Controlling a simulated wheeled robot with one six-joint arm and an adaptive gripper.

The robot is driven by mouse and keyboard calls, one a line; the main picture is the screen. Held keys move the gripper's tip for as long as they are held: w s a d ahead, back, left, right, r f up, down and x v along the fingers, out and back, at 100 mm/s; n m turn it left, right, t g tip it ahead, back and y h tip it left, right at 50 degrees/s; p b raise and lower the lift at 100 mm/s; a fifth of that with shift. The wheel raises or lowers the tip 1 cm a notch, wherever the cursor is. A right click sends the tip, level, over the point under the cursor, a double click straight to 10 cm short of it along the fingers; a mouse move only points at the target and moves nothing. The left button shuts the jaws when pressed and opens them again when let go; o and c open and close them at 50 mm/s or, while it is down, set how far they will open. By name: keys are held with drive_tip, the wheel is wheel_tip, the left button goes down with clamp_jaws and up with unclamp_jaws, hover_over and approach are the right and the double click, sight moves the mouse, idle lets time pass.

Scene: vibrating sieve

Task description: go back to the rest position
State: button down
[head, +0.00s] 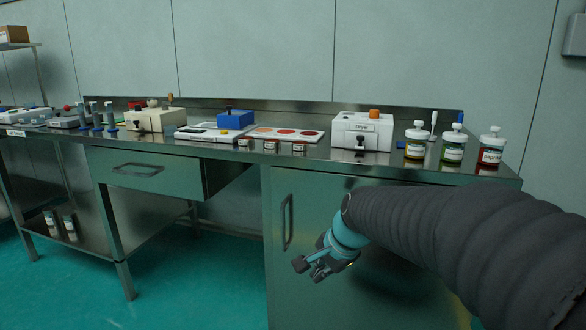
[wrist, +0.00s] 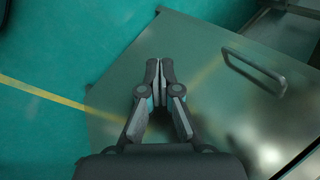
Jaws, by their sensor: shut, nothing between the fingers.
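My gripper (head: 314,266) hangs below the bench top in the head view, in front of the cabinet door of the steel bench (head: 480,178). In the wrist view my gripper (wrist: 159,72) is shut with its fingertips together and nothing between them. The cabinet door (wrist: 192,55) lies behind the fingers there, with its bar handle (wrist: 254,70) to their right. In the head view the door handle (head: 287,222) is a little left of and above the gripper. My arm comes in from the right and hides part of the cabinet front.
On the bench stand a white dryer box (head: 361,133), several lidded jars (head: 453,145), a blue box (head: 236,120) and a cream-coloured device (head: 155,120). A closed drawer (head: 150,172) is at left. The green floor (head: 200,285) left of the cabinet is clear.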

drive_tip(key=s+d+n+h, duration=0.1)
drive_tip(key=s+d+n, duration=0.2)
drive_tip(key=s, duration=0.4)
drive_tip(key=s+d+n+h, duration=0.1)
drive_tip(key=s+d+n, duration=0.2)
drive_tip(key=s, duration=0.5)
drive_tip(key=s+d+n+t+h, duration=0.1)
drive_tip(key=s+d+n, duration=0.3)
drive_tip(key=s, duration=0.4)
drive_tip(key=shift+r+n, duration=0.2)
drive_tip(key=shift+n, duration=0.1)
